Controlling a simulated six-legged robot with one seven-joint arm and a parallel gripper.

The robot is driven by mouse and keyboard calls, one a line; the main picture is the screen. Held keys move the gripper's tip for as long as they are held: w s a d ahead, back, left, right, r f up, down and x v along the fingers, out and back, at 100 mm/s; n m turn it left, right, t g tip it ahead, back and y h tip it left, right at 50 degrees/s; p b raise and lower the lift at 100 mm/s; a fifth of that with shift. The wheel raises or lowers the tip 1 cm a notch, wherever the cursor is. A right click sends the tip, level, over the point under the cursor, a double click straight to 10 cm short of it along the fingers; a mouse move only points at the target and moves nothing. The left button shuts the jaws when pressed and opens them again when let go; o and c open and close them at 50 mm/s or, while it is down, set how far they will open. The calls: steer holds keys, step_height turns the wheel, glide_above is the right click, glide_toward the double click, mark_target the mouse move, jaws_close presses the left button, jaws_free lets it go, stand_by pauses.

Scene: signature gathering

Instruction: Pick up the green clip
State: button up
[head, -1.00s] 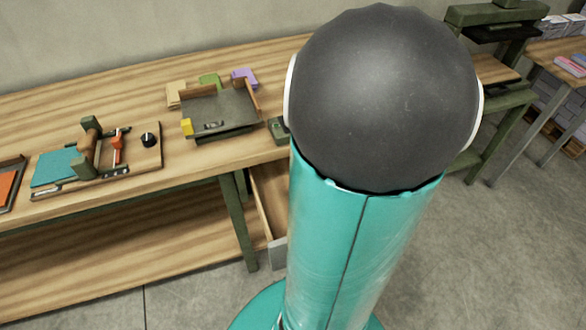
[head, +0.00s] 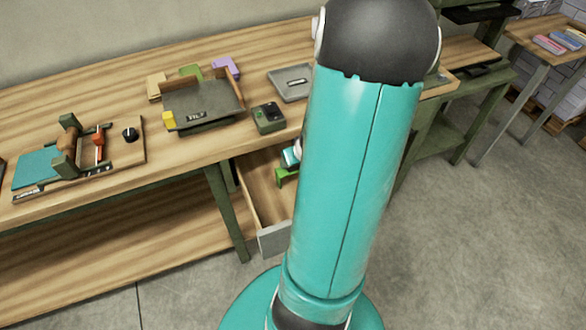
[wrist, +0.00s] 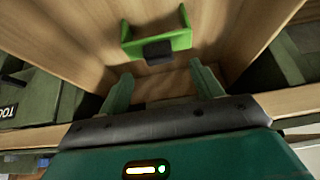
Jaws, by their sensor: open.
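The green clip (wrist: 178,42) lies inside an open wooden drawer (wrist: 85,30). It looks like a U-shaped bracket with its two prongs pointing away from my gripper and a dark block at its middle. In the head view the clip (head: 286,178) shows partly beside my arm, within the drawer (head: 256,192). My gripper (wrist: 162,88) is open and empty, its two green fingers apart. The clip is beyond the fingertips, roughly centred between them, and not between the fingers. In the head view my arm hides much of the drawer and gripper.
The drawer walls stand on both sides of the clip. The workbench (head: 200,150) above carries a dark press tray (head: 205,112), a small green box (head: 268,117), a grey tray (head: 291,82) and a board with a roller. Concrete floor is clear at right.

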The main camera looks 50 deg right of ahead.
mark_target(293, 171)
steer(key=shift+x, duration=2.65)
steer(key=c, duration=1.1)
steer(key=shift+r, duration=0.45)
